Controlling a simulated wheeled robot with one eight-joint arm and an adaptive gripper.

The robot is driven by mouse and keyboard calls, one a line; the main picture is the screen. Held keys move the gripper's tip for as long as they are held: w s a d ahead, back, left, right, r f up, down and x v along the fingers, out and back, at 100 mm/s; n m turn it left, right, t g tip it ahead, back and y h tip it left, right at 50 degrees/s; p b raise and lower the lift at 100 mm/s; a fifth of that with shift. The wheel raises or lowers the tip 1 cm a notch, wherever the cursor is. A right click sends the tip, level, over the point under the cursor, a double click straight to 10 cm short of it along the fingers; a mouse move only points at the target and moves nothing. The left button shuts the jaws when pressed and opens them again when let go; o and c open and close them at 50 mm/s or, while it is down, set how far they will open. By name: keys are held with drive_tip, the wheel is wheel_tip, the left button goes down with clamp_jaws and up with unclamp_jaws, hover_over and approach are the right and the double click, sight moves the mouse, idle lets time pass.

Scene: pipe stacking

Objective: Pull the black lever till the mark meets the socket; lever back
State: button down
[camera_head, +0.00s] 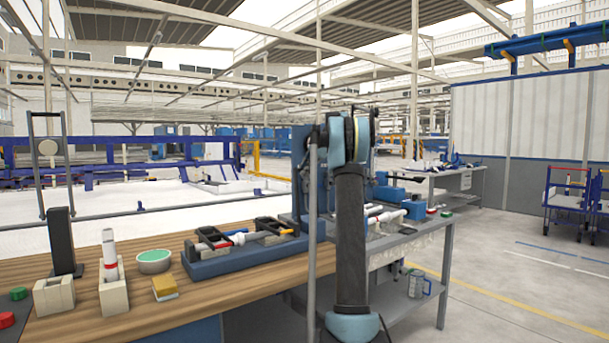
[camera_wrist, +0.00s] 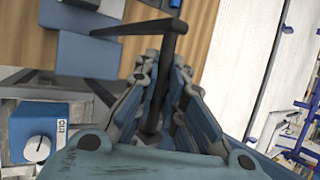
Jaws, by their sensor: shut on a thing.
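In the wrist view my gripper (camera_wrist: 164,85) is shut on a black lever (camera_wrist: 168,48). The lever rises between the fingers and has a crossbar at its far end; its lower part is hidden by the fingers. In the head view my arm stands in front of the bench and the fingers cannot be made out. A white pipe (camera_head: 108,245) with a red mark (camera_head: 111,264) stands nearly upright at the left of the bench. It sits in a beige socket block (camera_head: 114,292), with the red mark near the block's top. I cannot tell whether they touch.
On the wooden bench (camera_head: 240,290) are a second beige block (camera_head: 54,296), a green-topped bowl (camera_head: 154,261), a yellow sponge (camera_head: 164,287) and a blue tray (camera_head: 215,266) with pipes and black clamps. A grey upright bar (camera_head: 312,230) stands beside my arm.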

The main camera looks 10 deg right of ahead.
drive_tip(key=shift+w+a+g, duration=0.4)
drive_tip(key=shift+w, duration=0.35)
drive_tip(key=shift+w+a, duration=0.1)
drive_tip(key=c, duration=1.7)
unclamp_jaws()
drive_tip(key=shift+w+f, duration=0.1)
drive_tip(key=shift+f, duration=0.05)
drive_tip(key=shift+o, duration=0.2)
drive_tip(key=v, duration=1.2)
drive_tip(key=shift+a, duration=0.15)
drive_tip(key=shift+a, duration=0.1)
